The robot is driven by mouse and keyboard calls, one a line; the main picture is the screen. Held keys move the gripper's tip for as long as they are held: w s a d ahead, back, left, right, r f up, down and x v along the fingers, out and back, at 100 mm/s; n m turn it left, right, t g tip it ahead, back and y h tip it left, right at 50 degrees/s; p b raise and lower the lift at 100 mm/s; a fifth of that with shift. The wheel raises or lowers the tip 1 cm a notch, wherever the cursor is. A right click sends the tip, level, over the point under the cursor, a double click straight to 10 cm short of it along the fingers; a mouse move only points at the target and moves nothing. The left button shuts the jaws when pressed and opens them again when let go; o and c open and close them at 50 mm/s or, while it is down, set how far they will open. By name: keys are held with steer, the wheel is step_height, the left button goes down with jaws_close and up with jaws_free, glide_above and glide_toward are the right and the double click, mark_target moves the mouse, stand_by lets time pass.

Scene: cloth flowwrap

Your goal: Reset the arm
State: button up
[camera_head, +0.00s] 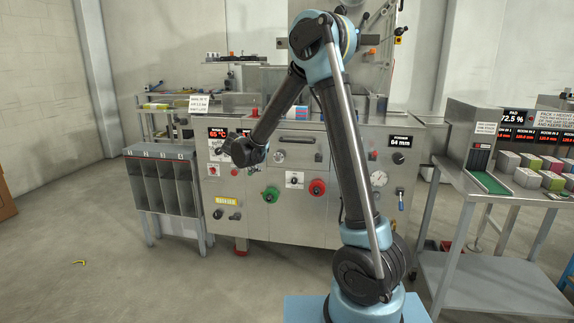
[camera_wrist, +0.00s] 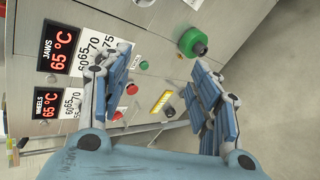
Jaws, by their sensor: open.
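My arm (camera_head: 345,150) rises from its blue base, bends at a high blue joint and reaches down and left in front of a steel wrapping machine (camera_head: 330,215). Its dark wrist end (camera_head: 243,152) is before the machine's front panel in the head view. My gripper (camera_wrist: 162,65) is open in the wrist view, its two blue-padded fingers spread wide, with nothing between them that I can see held. Behind the fingers are the machine's panel, a green knob (camera_wrist: 192,42) and red displays (camera_wrist: 61,48) reading 65 °C. The gripper is hidden in the head view.
A grey bin rack (camera_head: 165,183) stands left of the machine. A steel table (camera_head: 500,190) at right holds a dispenser (camera_head: 468,140) and several coloured packs (camera_head: 530,170). Open floor lies in front.

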steer(key=s+d+r+m+g, duration=0.25)
steer(key=s+d+m, duration=0.25)
steer(key=s+d, duration=0.6)
steer(key=s+d+r+m+g, duration=0.3)
steer(key=s+d, duration=0.5)
steer(key=d, duration=0.7)
steer(key=s+d+f+m+g+y, duration=0.1)
steer(key=s+d+f+m, duration=0.1)
steer(key=s, duration=0.7)
steer(key=s+d+f+m+g, duration=0.1)
steer(key=s+d+f+m, duration=0.2)
steer(key=s, duration=0.6)
steer(key=s+d+f+m+g+y, duration=0.1)
steer(key=s+d+f+m, duration=0.1)
steer(key=s+f+m, duration=0.3)
steer(key=s+f, duration=0.1)
steer(key=s, duration=0.3)
steer(key=shift+s+d+f+m+y, duration=0.2)
steer(key=shift+s+m+y, duration=0.1)
steer(key=shift+m, duration=0.1)
